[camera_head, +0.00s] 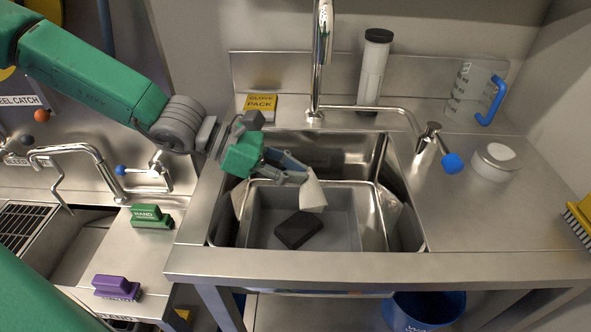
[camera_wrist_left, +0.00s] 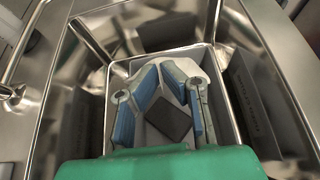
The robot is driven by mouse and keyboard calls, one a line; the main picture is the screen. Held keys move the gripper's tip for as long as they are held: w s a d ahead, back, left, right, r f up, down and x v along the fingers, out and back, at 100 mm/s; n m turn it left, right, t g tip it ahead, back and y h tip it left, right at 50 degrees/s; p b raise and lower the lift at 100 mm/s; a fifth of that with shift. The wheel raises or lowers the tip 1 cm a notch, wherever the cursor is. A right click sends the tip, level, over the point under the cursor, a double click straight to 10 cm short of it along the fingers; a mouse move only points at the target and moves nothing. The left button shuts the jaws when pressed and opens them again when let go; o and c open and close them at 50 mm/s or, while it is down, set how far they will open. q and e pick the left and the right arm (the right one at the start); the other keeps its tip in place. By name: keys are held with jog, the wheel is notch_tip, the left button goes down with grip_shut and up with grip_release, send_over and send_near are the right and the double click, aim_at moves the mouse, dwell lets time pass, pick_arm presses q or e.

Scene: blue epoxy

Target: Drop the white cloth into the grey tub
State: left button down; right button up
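My left gripper (camera_head: 297,174) reaches over the sink, its fingertips close together on the white cloth (camera_head: 313,194). The cloth hangs from the tips above the grey tub (camera_head: 340,235), which sits inside the steel sink basin. In the left wrist view the blue-padded fingers of the left gripper (camera_wrist_left: 160,70) converge at the tips. Pale cloth (camera_wrist_left: 192,67) shows there, partly hidden by a finger. A black block (camera_head: 298,230) lies on the tub's floor and shows between the fingers in the wrist view (camera_wrist_left: 169,119). My right gripper is not in view.
A tall faucet (camera_head: 320,55) stands behind the sink, with a side tap (camera_head: 427,140) on the right. A clear jug (camera_head: 472,92), a round white container (camera_head: 494,161) and a yellow pack (camera_head: 261,103) stand on the counter.

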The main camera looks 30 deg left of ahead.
pick_arm(q)
notch_tip(320, 180, down, 6)
jog(key=b, duration=0.5)
jog(key=shift+r, duration=0.1)
jog(key=c, duration=2.1)
grip_release()
jog(key=shift+c, duration=0.2)
jog(key=o, duration=1.7)
jog(key=shift+o, duration=0.2)
